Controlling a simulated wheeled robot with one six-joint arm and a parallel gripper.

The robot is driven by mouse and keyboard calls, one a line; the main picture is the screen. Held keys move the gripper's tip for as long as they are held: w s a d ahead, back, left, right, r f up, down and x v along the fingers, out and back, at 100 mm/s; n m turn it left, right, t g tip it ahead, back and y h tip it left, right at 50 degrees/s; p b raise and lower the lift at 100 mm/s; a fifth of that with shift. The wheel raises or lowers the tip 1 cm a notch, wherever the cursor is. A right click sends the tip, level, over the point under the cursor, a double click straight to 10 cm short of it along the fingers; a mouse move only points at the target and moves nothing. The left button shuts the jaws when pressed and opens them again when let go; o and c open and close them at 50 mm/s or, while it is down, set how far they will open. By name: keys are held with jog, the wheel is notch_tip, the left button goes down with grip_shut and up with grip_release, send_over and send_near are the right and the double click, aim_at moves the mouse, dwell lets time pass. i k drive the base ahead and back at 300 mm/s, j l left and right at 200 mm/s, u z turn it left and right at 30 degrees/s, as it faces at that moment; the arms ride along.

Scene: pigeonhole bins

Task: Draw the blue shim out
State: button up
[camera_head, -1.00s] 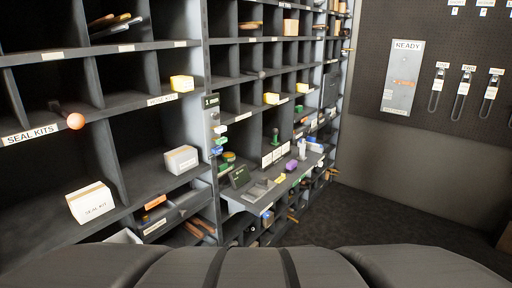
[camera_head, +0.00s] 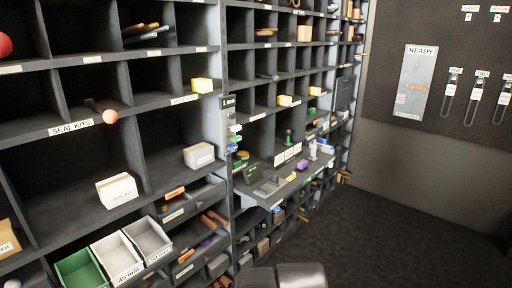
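I cannot pick out a blue shim with certainty. A small blue item (camera_head: 278,214) shows in the lower bins below the grey shelf ledge (camera_head: 270,191), too small to identify. Another blue item (camera_head: 325,148) lies at the right end of that ledge, beside a white piece. Blue also shows among the small coloured tags (camera_head: 234,140) on the upright at the ledge's left. My gripper is not in view. A dark rounded part at the bottom edge is probably mine, and no fingers show on it.
Pigeonhole shelves fill the left and middle. Green (camera_head: 80,270) and white (camera_head: 117,258) open bins stand at lower left. A seal kit box (camera_head: 117,190) and an orange ball (camera_head: 109,116) sit near shelf edges. Open dark floor (camera_head: 400,225) lies at right, before a pegboard wall.

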aim_at(233, 146)
jog(key=i+l+u, duration=0.2)
jog(key=i, duration=0.3)
jog(key=i+l+u, duration=0.25)
jog(key=i, duration=0.25)
